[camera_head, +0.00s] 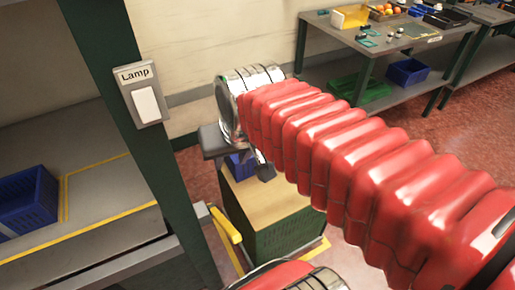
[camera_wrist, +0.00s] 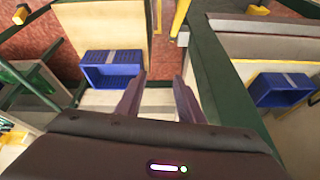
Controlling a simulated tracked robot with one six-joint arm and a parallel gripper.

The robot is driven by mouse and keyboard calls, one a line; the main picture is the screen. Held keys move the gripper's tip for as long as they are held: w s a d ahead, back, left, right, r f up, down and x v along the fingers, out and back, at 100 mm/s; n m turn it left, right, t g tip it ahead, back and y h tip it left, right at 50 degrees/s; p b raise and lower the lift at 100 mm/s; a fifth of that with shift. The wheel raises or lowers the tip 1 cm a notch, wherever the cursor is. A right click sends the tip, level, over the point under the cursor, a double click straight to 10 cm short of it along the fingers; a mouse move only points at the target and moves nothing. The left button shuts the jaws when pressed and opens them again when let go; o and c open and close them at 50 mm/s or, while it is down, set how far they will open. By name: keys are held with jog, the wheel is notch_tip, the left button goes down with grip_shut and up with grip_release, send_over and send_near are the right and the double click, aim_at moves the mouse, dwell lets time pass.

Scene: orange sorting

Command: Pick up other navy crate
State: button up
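One navy crate (camera_wrist: 110,68) sits on the wooden cart top in the wrist view, at the upper left. In the head view only a small part of it (camera_head: 238,166) shows beneath the end of my arm. A second navy crate (camera_head: 28,203) stands on the grey shelf at the left of the head view; it also shows at the right of the wrist view (camera_wrist: 283,89). My gripper (camera_wrist: 160,82) is open and empty, near the cart. Its left finger partly overlaps the view beside the cart's crate. I cannot tell whether they touch.
The wooden-topped cart (camera_head: 268,196) has a yellow handle (camera_head: 227,238). A dark green post with a lamp switch (camera_head: 146,104) stands between shelf and cart. A back table (camera_head: 385,42) holds oranges, with a green crate (camera_head: 362,91) and blue crate (camera_head: 408,72) below.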

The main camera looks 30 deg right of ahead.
jog(key=w+d+f+m+g, duration=0.1)
jog(key=w+d+f+m, duration=0.3)
jog(key=w+d, duration=0.3)
jog(key=w+d+f+m+g, duration=0.25)
jog(key=w+d+m, duration=0.2)
jog(key=w, duration=0.45)
jog(key=w+d+f+m, duration=0.2)
jog(key=d+f, duration=0.2)
jog(key=f, duration=0.2)
jog(key=w+d+f+m+g, duration=0.1)
jog(key=w+d+f+m, duration=0.2)
jog(key=d+f, duration=0.2)
jog(key=w+d+f+m, duration=0.2)
jog(key=d+f, duration=0.3)
jog(key=f, duration=0.3)
jog(key=shift+w+d+f+m+g, duration=0.15)
jog(key=shift+d+f+m+g, duration=0.05)
jog(key=shift+m+g, duration=0.05)
jog(key=shift+d+f, duration=0.15)
jog(key=shift+f, duration=0.15)
jog(key=shift+f, duration=4.25)
